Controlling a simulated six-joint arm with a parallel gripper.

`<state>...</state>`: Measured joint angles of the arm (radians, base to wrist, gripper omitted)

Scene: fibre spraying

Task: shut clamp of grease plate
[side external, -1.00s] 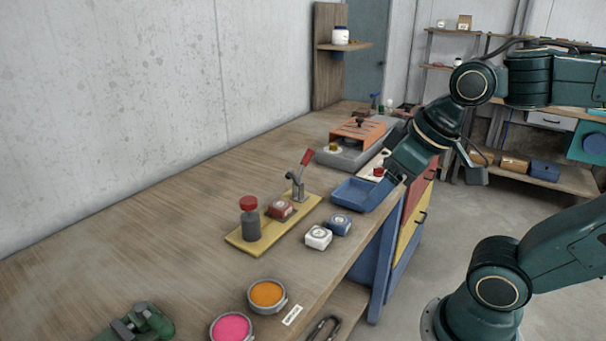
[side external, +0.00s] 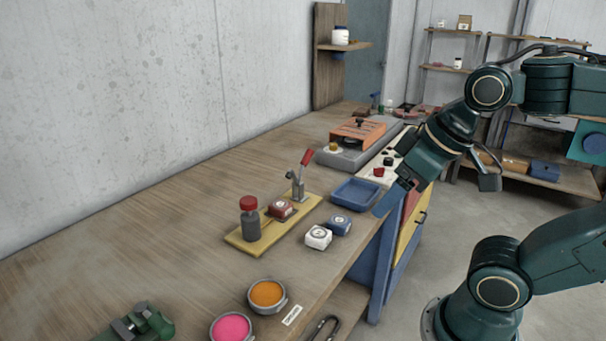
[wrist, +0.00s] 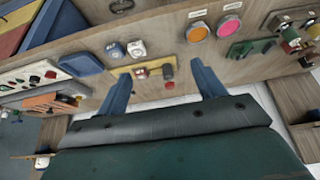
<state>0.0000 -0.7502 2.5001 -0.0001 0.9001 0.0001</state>
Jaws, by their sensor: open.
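The grease plate (side external: 240,241) is a yellow board on the wooden bench. Its clamp (side external: 297,187) stands at the board's far end, with the red handle (side external: 307,158) raised and leaning right. A red block (side external: 280,208) sits beside the clamp, and a grey cylinder with a red cap (side external: 250,219) stands at the near end. My gripper (side external: 389,198) is to the right of the plate, by the bench's front edge and apart from the clamp. In the wrist view my gripper (wrist: 161,72) has its two blue fingers spread and empty. The yellow plate (wrist: 154,65) shows beyond them; the clamp is hard to make out there.
A blue tray (side external: 357,193) lies between the plate and my gripper. White (side external: 318,238) and blue (side external: 340,225) small blocks sit in front of the plate. Orange (side external: 267,294) and pink (side external: 231,327) pots stand nearer. The bench behind the plate is clear.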

